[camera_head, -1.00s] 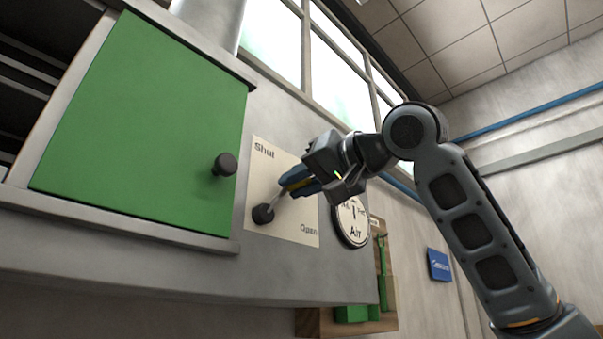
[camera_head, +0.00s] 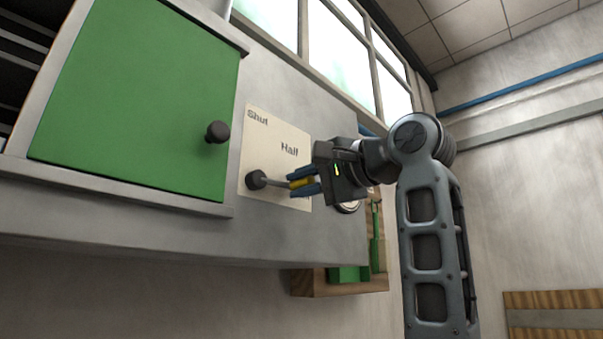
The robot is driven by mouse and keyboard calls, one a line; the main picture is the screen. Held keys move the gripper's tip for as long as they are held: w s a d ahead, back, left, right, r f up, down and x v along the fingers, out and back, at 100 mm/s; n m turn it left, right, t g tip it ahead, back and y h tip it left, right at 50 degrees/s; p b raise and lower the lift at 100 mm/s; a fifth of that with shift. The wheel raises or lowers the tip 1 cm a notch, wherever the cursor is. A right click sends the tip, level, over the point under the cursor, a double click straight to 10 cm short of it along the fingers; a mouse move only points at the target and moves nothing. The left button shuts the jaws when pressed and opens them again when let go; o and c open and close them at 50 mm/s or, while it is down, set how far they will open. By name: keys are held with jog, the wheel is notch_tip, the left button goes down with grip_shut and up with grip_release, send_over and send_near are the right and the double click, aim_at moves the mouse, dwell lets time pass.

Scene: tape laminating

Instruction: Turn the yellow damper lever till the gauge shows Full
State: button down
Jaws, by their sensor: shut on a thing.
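The damper lever (camera_head: 273,181) is a grey rod on a dark round hub (camera_head: 256,179), with a yellow grip (camera_head: 301,183) at its end. It points right, close to level. My gripper (camera_head: 303,182) is shut on the yellow grip, with its blue fingers on both sides. The cream plate (camera_head: 262,148) behind the lever shows "Shut" at the top and "Half" to the right; any lower label is hidden. The round gauge (camera_head: 348,208) is almost wholly hidden behind my gripper, and its reading cannot be seen.
A green cabinet door (camera_head: 135,100) with a dark knob (camera_head: 217,132) is to the left of the plate. A wooden board with green parts (camera_head: 348,274) hangs below right. Windows (camera_head: 340,60) are above. The wall at right is mostly bare.

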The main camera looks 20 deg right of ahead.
jog(key=shift+d+f+m, duration=0.1)
jog(key=shift+f+m, duration=0.25)
jog(key=shift+m, duration=0.25)
jog(key=c, duration=1)
grip_release()
jog(key=shift+s, duration=0.1)
jog(key=b+v, duration=0.1)
jog(key=v, duration=0.6)
jog(key=shift+s+d+b, duration=0.15)
jog(key=shift+s+b, duration=0.15)
